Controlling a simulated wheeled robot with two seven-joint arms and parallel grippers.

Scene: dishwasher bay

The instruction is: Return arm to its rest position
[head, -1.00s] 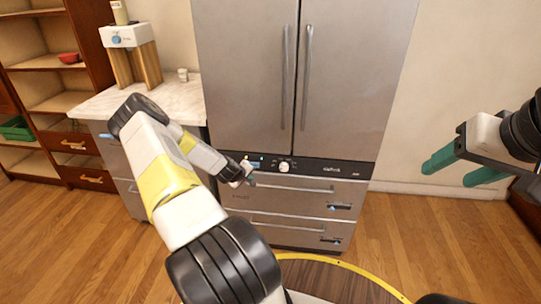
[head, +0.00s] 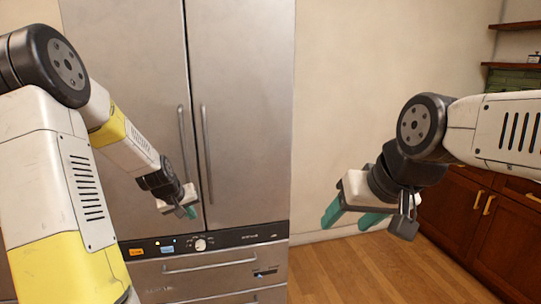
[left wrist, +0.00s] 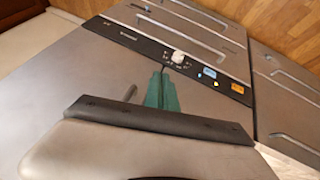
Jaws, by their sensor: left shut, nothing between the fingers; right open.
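My left gripper (head: 192,212) is shut and empty. In the head view it appears in front of the steel fridge-like appliance (head: 240,110), near the lower ends of the door handles and just above the control panel (head: 240,238). In the left wrist view its green fingers (left wrist: 161,90) are together, pointing toward the panel (left wrist: 140,45) and its white knob (left wrist: 179,57). I cannot tell whether they touch anything. My right gripper (head: 350,217) is open and empty, in front of the pale wall with its green fingers apart.
The panel has a white knob (head: 200,244), an orange display and a blue display. Two long door handles (head: 206,155) stand out above it, with drawers (head: 210,265) below. Wooden cabinets (head: 480,225) and shelves stand at the right. Open wooden floor (head: 360,270) lies between.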

